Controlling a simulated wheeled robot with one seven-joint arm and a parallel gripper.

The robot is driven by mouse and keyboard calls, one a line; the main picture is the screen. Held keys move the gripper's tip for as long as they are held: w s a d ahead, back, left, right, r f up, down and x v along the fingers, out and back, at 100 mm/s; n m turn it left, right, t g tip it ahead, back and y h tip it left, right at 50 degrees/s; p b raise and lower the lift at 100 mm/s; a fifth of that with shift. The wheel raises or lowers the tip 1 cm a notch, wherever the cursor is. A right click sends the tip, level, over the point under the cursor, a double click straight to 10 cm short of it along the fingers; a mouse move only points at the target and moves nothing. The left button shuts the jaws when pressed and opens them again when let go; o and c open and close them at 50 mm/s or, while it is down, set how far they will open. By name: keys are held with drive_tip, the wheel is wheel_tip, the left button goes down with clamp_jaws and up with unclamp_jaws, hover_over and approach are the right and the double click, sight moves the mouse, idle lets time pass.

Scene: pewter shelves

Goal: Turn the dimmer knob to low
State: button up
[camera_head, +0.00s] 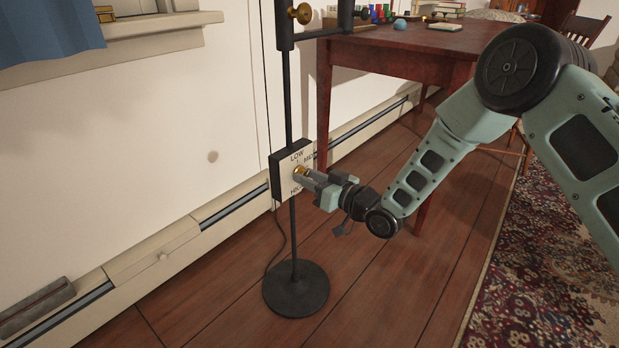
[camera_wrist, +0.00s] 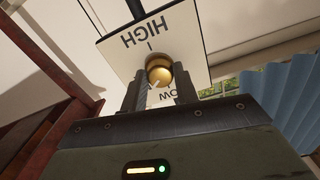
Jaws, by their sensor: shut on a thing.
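The dimmer knob (camera_head: 299,171) is a round brass knob on a pale plate (camera_head: 287,183) fixed to a black floor-stand pole. The plate reads LOW at the top, HIGH at the bottom and a partly hidden label at right. My gripper (camera_head: 307,177) reaches in from the right and is shut on the knob. The wrist view is upside down: the knob (camera_wrist: 159,70) sits between the two dark fingers (camera_wrist: 159,88), with HIGH above and LOW below, partly covered. A small pale mark on the knob points lower left, seemingly near LOW but not straight at it.
The stand's round black base (camera_head: 296,290) rests on the wooden floor. A red-brown table (camera_head: 400,42) stands behind, its legs close to my arm. A baseboard heater (camera_head: 160,250) runs along the wall at left. A patterned rug (camera_head: 545,265) lies at right.

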drive_tip(key=n+b, duration=0.1)
drive_tip(key=n, duration=0.9)
drive_tip(key=shift+f+n, duration=0.1)
drive_tip(key=shift+n, duration=0.5)
drive_tip(key=o, duration=1)
drive_tip(key=shift+c, duration=0.2)
drive_tip(key=p+v, duration=0.4)
drive_tip(key=v, duration=1.3)
drive_tip(key=shift+s+d+p, duration=0.2)
drive_tip(key=shift+p, duration=0.2)
